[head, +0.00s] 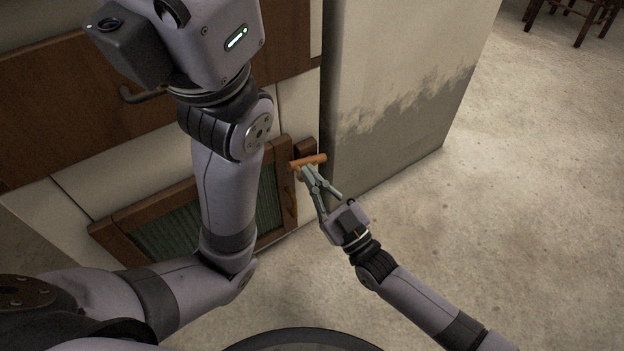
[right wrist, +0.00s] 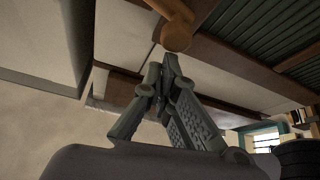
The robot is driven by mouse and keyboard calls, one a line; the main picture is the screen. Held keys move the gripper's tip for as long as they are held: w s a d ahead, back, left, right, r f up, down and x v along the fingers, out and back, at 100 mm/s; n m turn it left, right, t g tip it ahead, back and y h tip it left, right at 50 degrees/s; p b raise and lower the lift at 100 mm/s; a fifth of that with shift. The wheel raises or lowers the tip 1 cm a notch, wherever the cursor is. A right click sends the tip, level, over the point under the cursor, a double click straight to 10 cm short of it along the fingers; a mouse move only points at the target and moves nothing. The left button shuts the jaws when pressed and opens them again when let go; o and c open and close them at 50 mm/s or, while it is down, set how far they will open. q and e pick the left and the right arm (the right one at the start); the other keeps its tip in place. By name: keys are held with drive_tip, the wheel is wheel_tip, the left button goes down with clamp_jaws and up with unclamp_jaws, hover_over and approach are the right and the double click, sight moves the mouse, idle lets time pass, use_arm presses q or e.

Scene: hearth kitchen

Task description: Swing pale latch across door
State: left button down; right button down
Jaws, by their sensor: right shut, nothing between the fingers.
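The latch (head: 308,160) is a short pale orange-brown wooden bar. It lies nearly level at the upper right corner of the low cabinet door (head: 130,217), by a dark wooden block. The door has a brown frame and a dark green ribbed panel, and looks closed. In the right wrist view the latch's rounded end (right wrist: 177,36) is just above the fingertips. My right gripper (head: 303,174) is shut and empty, its tips just below the latch; I cannot tell whether they touch. My left arm crosses in front of the door and hides part of it; its fingers are out of view.
A brown drawer front with a dark handle (head: 140,95) is above the door. A pale, stained wall block (head: 400,90) stands close to the right of the latch. The floor (head: 500,200) at right is clear, with a wooden chair (head: 580,15) far off.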

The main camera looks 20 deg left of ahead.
idle(0.3)
drive_tip(key=n+g, duration=0.1)
drive_tip(key=n, duration=0.1)
drive_tip(key=f+n+g, duration=0.1)
drive_tip(key=s+n+g+y, duration=0.1)
drive_tip(key=n, duration=0.1)
drive_tip(key=shift+a+f+n, duration=0.3)
drive_tip(key=shift+f, duration=0.05)
drive_tip(key=shift+w, duration=0.1)
